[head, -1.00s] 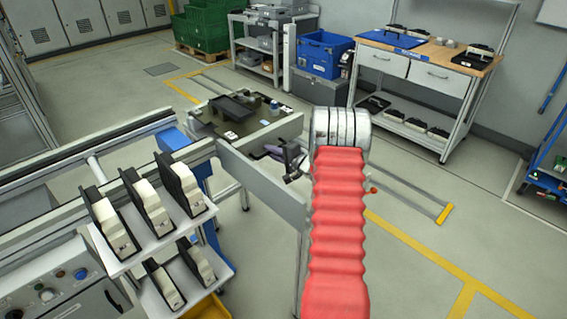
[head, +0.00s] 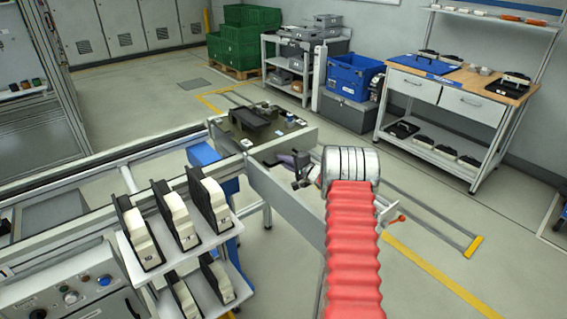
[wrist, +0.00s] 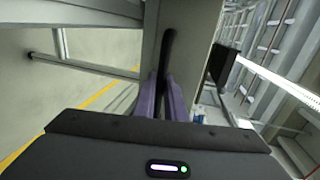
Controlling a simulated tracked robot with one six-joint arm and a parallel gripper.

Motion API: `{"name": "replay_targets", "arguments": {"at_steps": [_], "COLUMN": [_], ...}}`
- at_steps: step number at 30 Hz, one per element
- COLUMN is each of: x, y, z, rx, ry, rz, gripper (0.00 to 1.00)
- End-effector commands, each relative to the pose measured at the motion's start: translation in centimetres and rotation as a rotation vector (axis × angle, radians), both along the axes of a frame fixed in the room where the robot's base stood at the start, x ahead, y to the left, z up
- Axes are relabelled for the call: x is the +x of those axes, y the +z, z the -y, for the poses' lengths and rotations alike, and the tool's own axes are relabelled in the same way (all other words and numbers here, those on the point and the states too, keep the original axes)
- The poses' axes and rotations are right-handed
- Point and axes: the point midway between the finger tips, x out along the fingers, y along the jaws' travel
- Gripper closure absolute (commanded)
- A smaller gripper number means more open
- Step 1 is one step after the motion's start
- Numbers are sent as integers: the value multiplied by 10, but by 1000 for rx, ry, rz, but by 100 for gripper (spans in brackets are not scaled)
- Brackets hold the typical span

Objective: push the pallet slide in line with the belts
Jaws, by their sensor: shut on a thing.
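The pallet slide (head: 308,133) is a pale metal carriage with a dark pallet (head: 255,122) and small parts on top. It stands left of centre in the head view, beyond the end of the left belt line (head: 105,168). I cannot tell exactly how far it is out of line with the belts. My gripper (head: 298,170) is at its near side, partly hidden by my arm. In the wrist view my gripper's purple fingers (wrist: 168,98) are shut on a dark upright handle (wrist: 169,48) beside a grey metal beam.
Floor rails (head: 425,212) run to a yellow end piece (head: 474,246) at right. A rack of black-and-cream parts (head: 176,218) and a control panel (head: 70,290) stand at near left. A workbench (head: 440,85) and blue crate (head: 352,80) stand behind. Floor between is clear.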

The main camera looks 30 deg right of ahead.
Motion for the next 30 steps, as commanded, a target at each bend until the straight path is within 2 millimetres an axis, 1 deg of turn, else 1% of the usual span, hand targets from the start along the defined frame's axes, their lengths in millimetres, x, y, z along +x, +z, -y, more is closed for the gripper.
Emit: {"name": "replay_targets", "arguments": {"at_steps": [1, 4, 22, 26, 30], "x": [0, 0, 1, -6, -21], "y": [-5, -4, 2, 3, 6], "z": [-1, -2, -2, -1, 2], "rx": [2, 1, -1, 0, 0], "ry": [-2, 0, 3, 2, -1], "rz": [-9, -7, 3, 2, 0], "gripper": [89, 82, 82, 82, 82]}}
